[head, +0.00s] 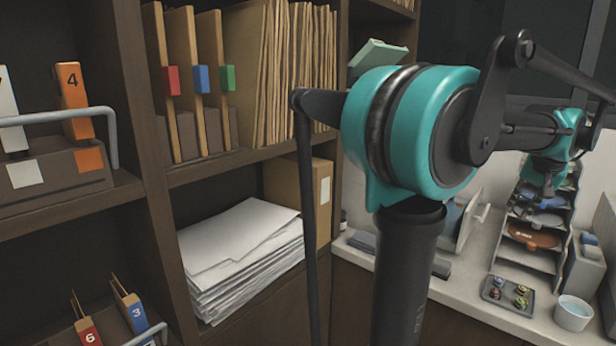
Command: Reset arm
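My arm crosses the right half of the head view. A large teal joint sits in the middle, and dark links run from it to a smaller teal joint at the far right. What looks like my gripper (548,184) hangs below that smaller joint, in front of a tiered rack (530,258) on the counter. It is small and dark there, and I cannot tell whether its fingers are open or shut or whether it holds anything.
A dark wooden shelf unit (155,190) on the left holds folders (290,75), a paper stack (240,255) and numbered binders. The pale counter (455,305) at right bears a small tray (508,296) of round pieces and a white cup (573,313).

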